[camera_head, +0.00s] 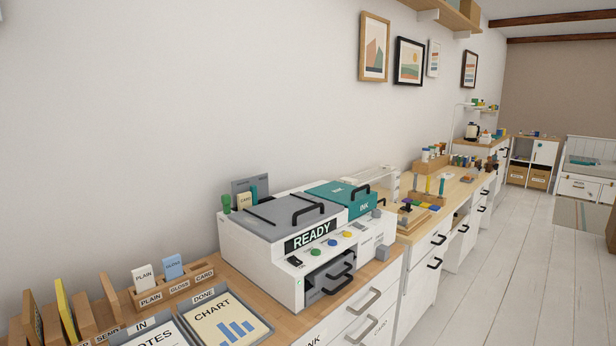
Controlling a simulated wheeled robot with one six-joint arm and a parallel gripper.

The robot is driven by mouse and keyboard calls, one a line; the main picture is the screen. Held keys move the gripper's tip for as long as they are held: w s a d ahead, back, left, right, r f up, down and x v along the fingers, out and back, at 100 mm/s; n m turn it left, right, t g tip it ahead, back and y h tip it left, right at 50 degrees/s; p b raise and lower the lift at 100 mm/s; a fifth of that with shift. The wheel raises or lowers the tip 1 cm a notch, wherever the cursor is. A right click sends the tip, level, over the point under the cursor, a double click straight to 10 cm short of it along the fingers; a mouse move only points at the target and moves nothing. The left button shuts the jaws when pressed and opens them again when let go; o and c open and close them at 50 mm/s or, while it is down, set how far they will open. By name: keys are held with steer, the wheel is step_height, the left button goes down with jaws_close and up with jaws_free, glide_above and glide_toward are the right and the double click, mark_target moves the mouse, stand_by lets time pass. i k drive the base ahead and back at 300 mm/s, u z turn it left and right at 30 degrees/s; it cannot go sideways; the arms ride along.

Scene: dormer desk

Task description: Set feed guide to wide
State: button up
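A white printer (262,262) stands on the wooden desk, with a display reading READY (310,236). At its back left is an upright grey feed support (240,185) holding a cream card labelled CARD (245,201). A green upright post (226,204) stands left of the card, and a teal upright piece (254,194) stands at its right. These may be the feed guide; I cannot read its setting from here. My gripper is not in view.
The printer has a grey handled lid (283,219) and a teal INK cover (338,194). Left of it are a wooden PLAIN, GLOSS and CARD holder (178,287) and a DONE tray (262,332) holding a chart. Drawer handles (362,302) project below. The floor (500,270) at right is clear.

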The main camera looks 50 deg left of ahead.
mark_target(253, 189)
steer(key=u, duration=0.15)
steer(key=i, duration=1.3)
steer(key=u, duration=1)
steer(key=i, duration=0.8)
steer(key=u, duration=0.95)
